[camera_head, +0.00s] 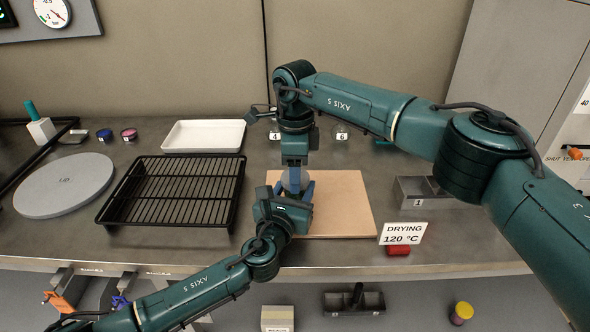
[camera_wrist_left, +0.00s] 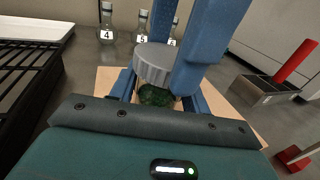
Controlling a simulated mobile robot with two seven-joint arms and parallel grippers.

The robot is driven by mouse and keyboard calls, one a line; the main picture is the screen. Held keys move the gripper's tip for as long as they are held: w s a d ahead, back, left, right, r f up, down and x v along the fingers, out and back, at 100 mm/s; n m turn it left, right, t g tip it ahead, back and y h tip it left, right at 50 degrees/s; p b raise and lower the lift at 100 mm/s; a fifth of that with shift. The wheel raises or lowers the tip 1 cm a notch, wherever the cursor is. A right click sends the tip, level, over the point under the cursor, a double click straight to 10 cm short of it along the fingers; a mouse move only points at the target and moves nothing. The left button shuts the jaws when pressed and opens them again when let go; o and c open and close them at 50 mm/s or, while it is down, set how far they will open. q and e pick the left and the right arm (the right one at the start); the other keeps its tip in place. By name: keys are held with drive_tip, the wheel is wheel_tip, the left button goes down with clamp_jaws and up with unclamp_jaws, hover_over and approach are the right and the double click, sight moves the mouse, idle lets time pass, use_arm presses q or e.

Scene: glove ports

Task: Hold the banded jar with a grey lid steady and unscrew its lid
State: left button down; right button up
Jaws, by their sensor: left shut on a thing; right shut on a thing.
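The banded jar stands over the tan board (camera_head: 345,205); its grey ridged lid (camera_wrist_left: 152,62) and dark green body (camera_wrist_left: 156,96) show in the left wrist view. In the head view the jar is mostly hidden between my grippers. My left gripper (camera_head: 298,190) comes in from the front and is shut around the jar body, with blue fingers on both sides in the left wrist view (camera_wrist_left: 158,98). My right gripper (camera_head: 295,178) points straight down from above and is shut on the lid. The lid sits on top of the body; I cannot tell how loose it is.
A black wire rack (camera_head: 175,190) and a white tray (camera_head: 203,136) lie left of the board, with a round grey plate (camera_head: 63,185) farther left. Numbered flasks (camera_wrist_left: 107,22) stand behind. A metal block (camera_head: 413,193) and the drying sign (camera_head: 402,233) stand to the right.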

drive_tip(key=n, duration=0.4)
drive_tip(key=shift+n, duration=0.3)
drive_tip(key=n, duration=0.8)
drive_tip(key=shift+n, duration=0.4)
drive_tip(key=n, duration=0.4)
drive_tip(key=shift+n, duration=0.4)
drive_tip(key=shift+r, duration=0.25)
drive_tip(key=shift+r, duration=0.9)
